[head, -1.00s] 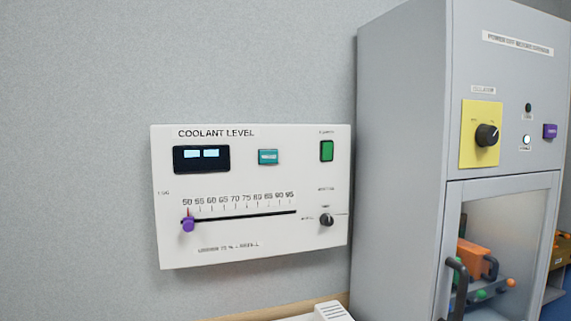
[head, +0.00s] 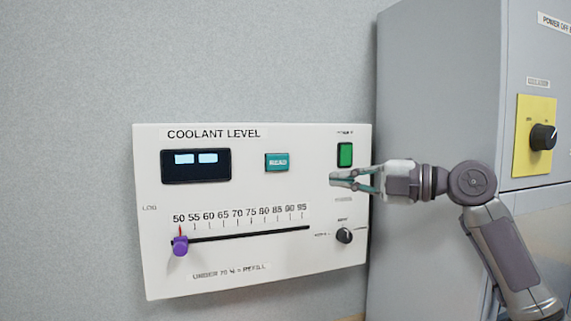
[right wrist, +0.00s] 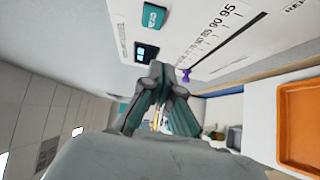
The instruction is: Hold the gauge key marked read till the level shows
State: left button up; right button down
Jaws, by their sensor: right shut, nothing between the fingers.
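The white coolant level panel (head: 220,285) is on the wall. Its teal key marked READ (head: 277,162) is at the upper middle; it also shows at the top of the right wrist view (right wrist: 153,16). The dark display (head: 196,166) left of the key shows two pale blocks and no readable number. My right gripper (head: 332,180) is shut and empty, in front of the panel's right part, right of and a little below the key. It is apart from the key. Its fingers also show in the right wrist view (right wrist: 160,72). My left gripper is not in view.
The panel also has a green switch (head: 345,154), a black knob (head: 344,235) and a purple slider (head: 180,246) at the scale's 50 end. A grey cabinet (head: 440,80) stands close on the right. An orange tray (right wrist: 300,125) shows in the right wrist view.

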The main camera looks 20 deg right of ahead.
jog(key=r, duration=0.2)
jog(key=p, duration=0.4)
send_near(274, 163)
jog(key=a, duration=0.4)
jog(key=w+p, duration=0.2)
jog(key=w, duration=0.1)
jog(key=shift+w+a, duration=0.1)
jog(key=shift+a, duration=0.25)
jog(key=shift+w+d+f, duration=0.1)
jog(key=shift+w+f, duration=0.1)
jog(key=shift+w, duration=0.3)
